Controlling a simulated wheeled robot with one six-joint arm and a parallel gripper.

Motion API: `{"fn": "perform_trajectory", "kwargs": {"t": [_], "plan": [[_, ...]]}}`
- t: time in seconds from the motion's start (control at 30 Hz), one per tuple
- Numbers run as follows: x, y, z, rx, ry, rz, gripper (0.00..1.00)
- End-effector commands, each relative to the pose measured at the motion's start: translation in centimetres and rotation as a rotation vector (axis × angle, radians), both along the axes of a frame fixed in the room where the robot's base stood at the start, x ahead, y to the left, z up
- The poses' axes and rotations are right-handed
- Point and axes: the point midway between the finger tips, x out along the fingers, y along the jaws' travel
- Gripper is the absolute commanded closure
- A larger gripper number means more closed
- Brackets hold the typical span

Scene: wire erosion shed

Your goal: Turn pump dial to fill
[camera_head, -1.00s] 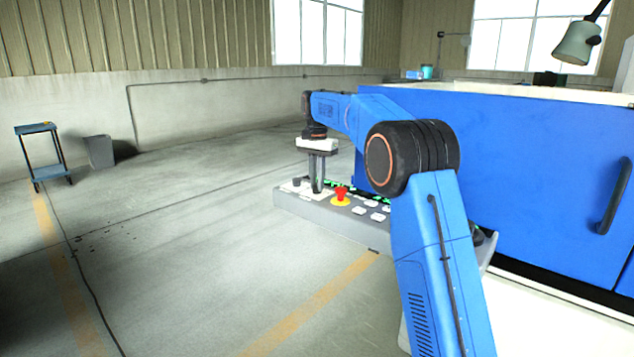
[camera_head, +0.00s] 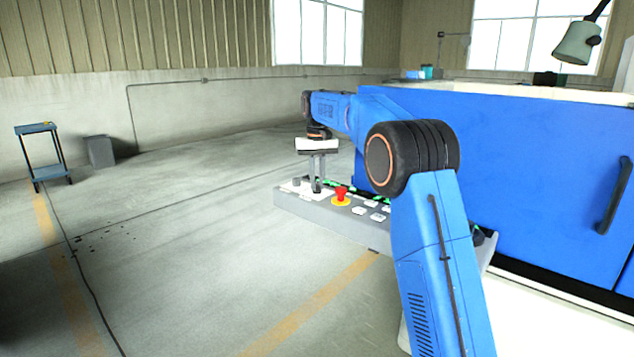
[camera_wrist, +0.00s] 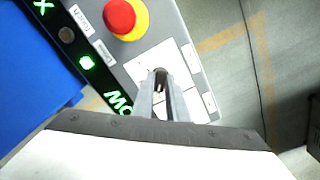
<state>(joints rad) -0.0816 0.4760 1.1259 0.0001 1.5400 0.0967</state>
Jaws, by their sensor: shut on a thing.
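The control panel (camera_head: 330,218) is a grey slanted box on the front of the blue machine. My gripper (camera_head: 317,188) points down at its left part. In the wrist view my gripper (camera_wrist: 161,82) has its two fingers closed around a small dark dial (camera_wrist: 160,76) on a white plate. The fingers hide most of the dial, so its pointer and setting cannot be read. Another small grey knob (camera_head: 297,182) stands to the left of the fingers in the head view.
A red emergency button on a yellow ring (camera_head: 341,196) stands close beside the fingers. White buttons (camera_head: 377,216) and a strip with green lit signs (camera_wrist: 87,62) lie nearby. The blue machine (camera_head: 500,180) is behind and right. The floor at left is clear up to a bin (camera_head: 100,151) and trolley (camera_head: 37,128).

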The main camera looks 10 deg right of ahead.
Motion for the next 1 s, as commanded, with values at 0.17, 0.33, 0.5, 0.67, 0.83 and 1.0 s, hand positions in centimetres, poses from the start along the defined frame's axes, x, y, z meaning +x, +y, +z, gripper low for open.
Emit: {"fn": "perform_trajectory", "kwargs": {"t": [0.17, 0.33, 0.5, 0.67, 0.83, 1.0], "plan": [[0.01, 0.00, 0.06, 0.000, -0.001, 0.037, 1.00], [0.02, 0.00, 0.06, 0.000, -0.001, 0.049, 1.00], [0.02, 0.00, 0.06, 0.000, -0.001, 0.049, 1.00], [0.02, 0.00, 0.06, 0.000, -0.002, 0.049, 0.80], [0.01, 0.00, 0.04, 0.000, -0.001, 0.048, 0.68], [0.01, 0.00, 0.06, 0.000, -0.001, 0.048, 0.68]]}}
